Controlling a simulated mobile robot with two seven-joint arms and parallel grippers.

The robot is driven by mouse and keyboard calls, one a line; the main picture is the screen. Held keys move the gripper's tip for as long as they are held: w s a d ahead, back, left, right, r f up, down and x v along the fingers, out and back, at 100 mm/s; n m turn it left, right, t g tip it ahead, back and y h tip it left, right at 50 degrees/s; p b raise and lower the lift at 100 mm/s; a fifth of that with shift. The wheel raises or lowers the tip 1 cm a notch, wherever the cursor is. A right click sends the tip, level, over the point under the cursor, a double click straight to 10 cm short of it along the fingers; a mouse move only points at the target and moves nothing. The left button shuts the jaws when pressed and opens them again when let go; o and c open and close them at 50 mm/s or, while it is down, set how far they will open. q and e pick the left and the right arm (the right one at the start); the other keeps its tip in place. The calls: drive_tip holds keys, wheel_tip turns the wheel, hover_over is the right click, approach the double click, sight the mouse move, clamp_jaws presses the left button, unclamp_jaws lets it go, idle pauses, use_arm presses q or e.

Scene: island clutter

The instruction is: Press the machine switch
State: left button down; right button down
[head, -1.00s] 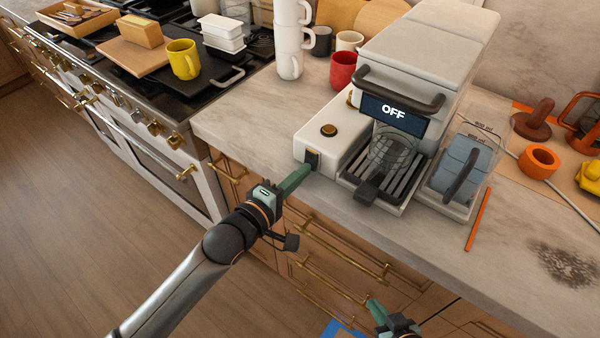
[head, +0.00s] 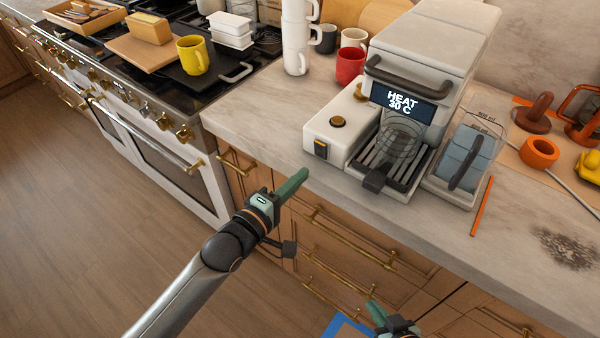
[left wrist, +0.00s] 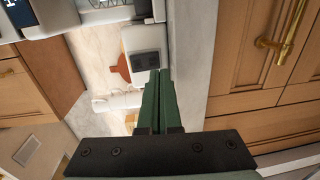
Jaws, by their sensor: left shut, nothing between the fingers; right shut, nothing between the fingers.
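The coffee machine (head: 432,45) stands on the counter, and its display (head: 403,102) reads "HEAT 30 C". The switch also shows in the left wrist view (left wrist: 146,61). My left gripper (head: 305,172) is shut and empty, just in front of and below the switch, apart from it. In the left wrist view its green fingers (left wrist: 160,80) lie together. My right gripper (head: 372,304) is low at the bottom, shut and empty.
A dark portafilter handle (head: 375,180) juts toward the counter edge. A water tank (head: 465,160) and an orange stick (head: 481,206) are to the right. Mugs, one red (head: 350,66), stand behind. The counter (head: 250,115) left of the machine is clear.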

use_arm(q)
drive_tip(key=f+v, duration=0.2)
drive_tip(key=v, duration=0.7)
drive_tip(key=shift+b, duration=0.3)
drive_tip(key=shift+f, duration=0.15)
drive_tip(key=s+a+f+m+g+y, duration=0.2)
drive_tip(key=s+a+f+m, duration=0.3)
drive_tip(key=f, duration=0.4)
drive_tip(key=s+a+f+m+g+y, duration=0.2)
drive_tip(key=s+a+f+m+y, duration=0.3)
drive_tip(key=f, duration=0.5)
drive_tip(key=s+a+m, duration=0.1)
drive_tip(key=s+m, duration=0.1)
drive_tip(key=shift+s+f+m+y+p, duration=0.3)
drive_tip(key=shift+f+m+p, duration=0.05)
drive_tip(key=shift+m+p, duration=0.05)
